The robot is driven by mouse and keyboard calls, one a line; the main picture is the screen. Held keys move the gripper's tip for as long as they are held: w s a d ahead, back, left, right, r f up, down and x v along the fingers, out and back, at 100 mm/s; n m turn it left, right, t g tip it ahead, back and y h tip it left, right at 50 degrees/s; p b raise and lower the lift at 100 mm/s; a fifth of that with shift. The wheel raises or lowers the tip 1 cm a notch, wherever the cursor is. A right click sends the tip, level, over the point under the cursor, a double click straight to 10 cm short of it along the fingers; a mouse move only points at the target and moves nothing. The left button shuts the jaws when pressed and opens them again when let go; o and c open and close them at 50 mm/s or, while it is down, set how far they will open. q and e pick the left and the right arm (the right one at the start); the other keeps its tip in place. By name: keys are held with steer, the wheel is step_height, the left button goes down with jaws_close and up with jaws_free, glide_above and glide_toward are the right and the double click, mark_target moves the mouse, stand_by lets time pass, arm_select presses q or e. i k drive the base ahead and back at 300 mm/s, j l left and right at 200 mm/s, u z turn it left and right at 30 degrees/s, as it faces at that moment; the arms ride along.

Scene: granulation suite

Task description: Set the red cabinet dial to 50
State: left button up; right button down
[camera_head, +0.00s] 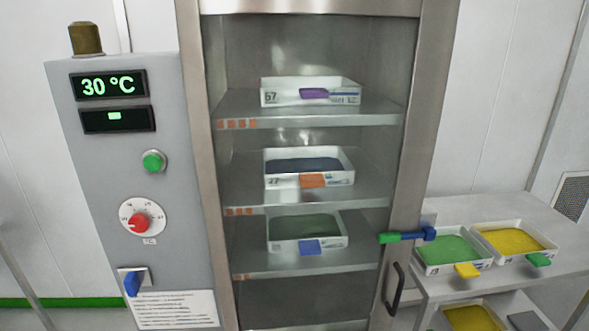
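The red cabinet dial (141,223) sits on a round white scale on the grey control panel (175,120) at the left. The scale's numbers and the dial's pointer are too small to read for sure. Above it, a display (108,84) shows 30 °C in green. A second, smaller-lit display (117,119) below it shows only a green block. Neither of my grippers shows in the head view.
A green button (153,161) is above the dial and a blue switch (132,283) below it. The cabinet (310,135) holds trays on several shelves behind its door frame, with a black handle (394,289). A side table (560,222) with more trays stands right.

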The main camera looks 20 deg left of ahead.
mark_target(139, 223)
steer(key=u, duration=1.45)
